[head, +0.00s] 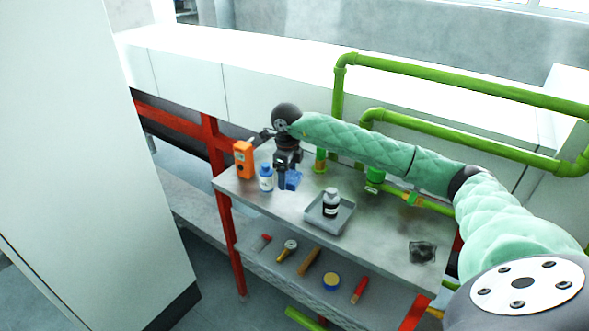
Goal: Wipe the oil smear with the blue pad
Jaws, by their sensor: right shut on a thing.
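The oil smear (422,251) is a dark blotch near the right end of the grey metal table top (375,240). The blue pad (292,180) is at the table's far left part, between the jaws of my right gripper (287,180). My right gripper points down and is shut on the pad. The gripper hides part of the pad, and I cannot tell if the pad touches the table. My left gripper is not in view.
An orange device (243,159) and a white bottle with a blue label (266,178) stand left of the gripper. A grey tray (341,219) holds a dark-labelled bottle (331,203) mid-table. Green pipes (460,145) run behind. Several tools lie on the lower shelf (285,272).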

